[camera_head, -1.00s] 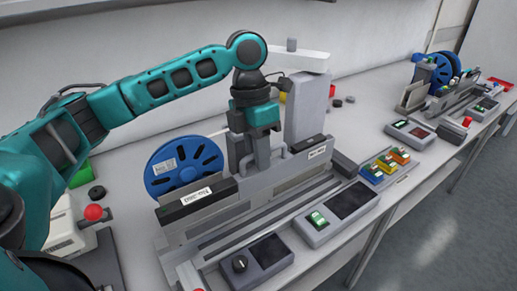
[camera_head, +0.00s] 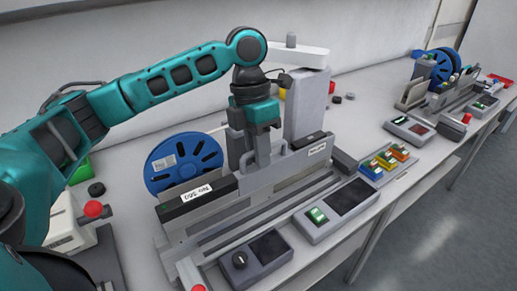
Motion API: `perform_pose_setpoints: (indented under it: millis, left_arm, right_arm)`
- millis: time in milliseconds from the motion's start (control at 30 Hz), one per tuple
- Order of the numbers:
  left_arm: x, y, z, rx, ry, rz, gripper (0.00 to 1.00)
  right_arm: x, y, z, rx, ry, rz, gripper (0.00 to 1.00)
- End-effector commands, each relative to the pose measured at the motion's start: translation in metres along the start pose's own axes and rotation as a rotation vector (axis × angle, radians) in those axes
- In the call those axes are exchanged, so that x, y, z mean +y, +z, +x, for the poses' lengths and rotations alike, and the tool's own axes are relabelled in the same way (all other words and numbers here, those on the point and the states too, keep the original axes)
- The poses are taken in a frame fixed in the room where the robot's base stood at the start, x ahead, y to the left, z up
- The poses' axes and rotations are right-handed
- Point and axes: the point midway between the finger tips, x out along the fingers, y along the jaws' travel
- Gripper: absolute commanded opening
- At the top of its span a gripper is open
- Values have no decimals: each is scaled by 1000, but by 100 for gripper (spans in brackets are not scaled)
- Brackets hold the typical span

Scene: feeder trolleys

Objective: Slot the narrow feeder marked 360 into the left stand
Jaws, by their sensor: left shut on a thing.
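The narrow feeder (camera_head: 262,184) is a long grey body with dark top blocks. A white label on its near left end appears to read No 360, and a smaller label is at its far right end. It lies lengthwise along the grey stand (camera_head: 215,245) with rails at the left station; I cannot tell whether it is fully seated. My left gripper (camera_head: 258,160) points down and is shut at the handle on the feeder's top edge, with the fingers partly hidden. My right gripper is not in view.
A blue reel (camera_head: 183,163) stands behind the feeder, and a grey column (camera_head: 310,102) rises behind its right end. Control boxes (camera_head: 337,210) with a green switch and a knob (camera_head: 240,259) line the front. Coloured blocks (camera_head: 384,163) sit to the right. Another station (camera_head: 440,85) stands far right.

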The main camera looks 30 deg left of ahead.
Motion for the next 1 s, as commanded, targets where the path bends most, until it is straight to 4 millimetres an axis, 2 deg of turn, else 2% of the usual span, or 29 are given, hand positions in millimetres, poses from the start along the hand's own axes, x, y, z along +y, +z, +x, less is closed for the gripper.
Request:
perform_pose_setpoints:
  millis: [1000]
  left_arm:
    - [2, 1, 10, -6, 0, 1, 0]
  right_arm:
    - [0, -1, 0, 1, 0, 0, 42]
